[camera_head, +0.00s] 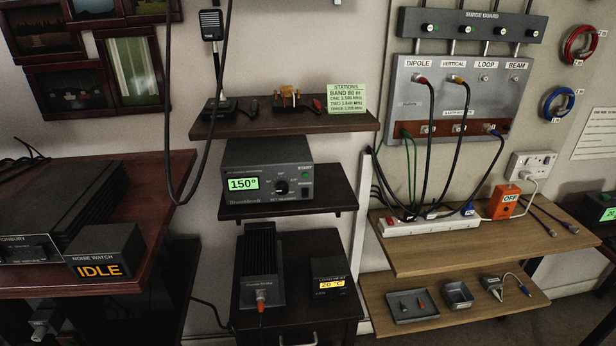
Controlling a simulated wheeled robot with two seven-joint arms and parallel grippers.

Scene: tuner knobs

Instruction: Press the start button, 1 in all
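A dark grey control box (266,152) stands on the middle wall shelf, its front facing me. Its lit green display (243,184) reads 150°. A round black knob (281,187) is right of the display. Neither of my grippers shows in this view, and nothing touches the box.
A black cable (171,130) hangs in a loop left of the box. The upper shelf (345,122) overhangs it. Below are a finned black unit (260,262) and a small meter (332,277). A NOISE WATCH box (105,250) reads IDLE at left. A power strip (430,227) lies at right.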

